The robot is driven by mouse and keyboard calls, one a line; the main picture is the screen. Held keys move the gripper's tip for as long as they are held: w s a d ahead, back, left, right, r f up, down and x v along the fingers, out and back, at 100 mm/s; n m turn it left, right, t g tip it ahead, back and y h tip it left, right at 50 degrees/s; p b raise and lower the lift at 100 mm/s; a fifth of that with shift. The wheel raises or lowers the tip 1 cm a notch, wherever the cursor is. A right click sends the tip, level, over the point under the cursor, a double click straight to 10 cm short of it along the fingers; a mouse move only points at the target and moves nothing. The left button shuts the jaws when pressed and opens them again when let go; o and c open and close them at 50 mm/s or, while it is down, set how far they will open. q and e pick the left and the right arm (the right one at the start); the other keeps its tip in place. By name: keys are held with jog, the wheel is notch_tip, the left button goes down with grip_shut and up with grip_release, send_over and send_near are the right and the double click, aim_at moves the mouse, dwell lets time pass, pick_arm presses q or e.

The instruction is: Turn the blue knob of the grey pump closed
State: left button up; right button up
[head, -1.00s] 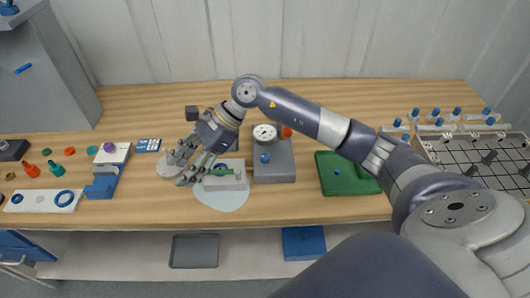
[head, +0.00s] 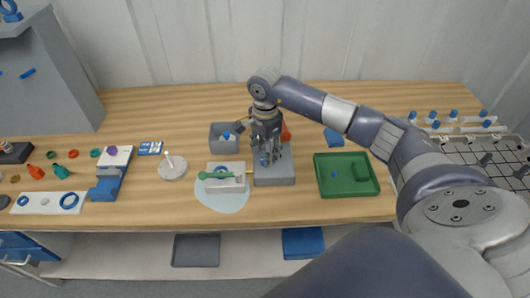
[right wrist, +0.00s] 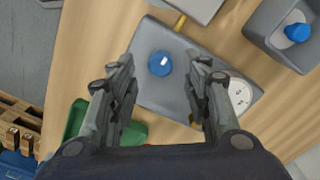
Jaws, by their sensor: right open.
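The grey pump (head: 274,176) stands on the table near the middle of the head view. Its blue knob (right wrist: 160,63) shows clearly in the right wrist view, on the pump's grey face, with a small white mark on it. My right gripper (head: 266,156) is over the pump, pointing down, and hides part of it in the head view. In the right wrist view the open fingers (right wrist: 160,78) lie either side of the knob, with visible gaps. A white round gauge (right wrist: 240,93) sits on the pump, beside the right-hand finger. My left gripper is not in view.
A white block with a green handle (head: 216,176) stands left of the pump on a pale mat. A grey bin (head: 218,141) is behind it. A green tray (head: 346,174) lies to the right. An orange item (head: 286,134) is close behind the pump.

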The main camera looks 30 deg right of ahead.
jog(key=shift+f, duration=1.3)
grip_shut()
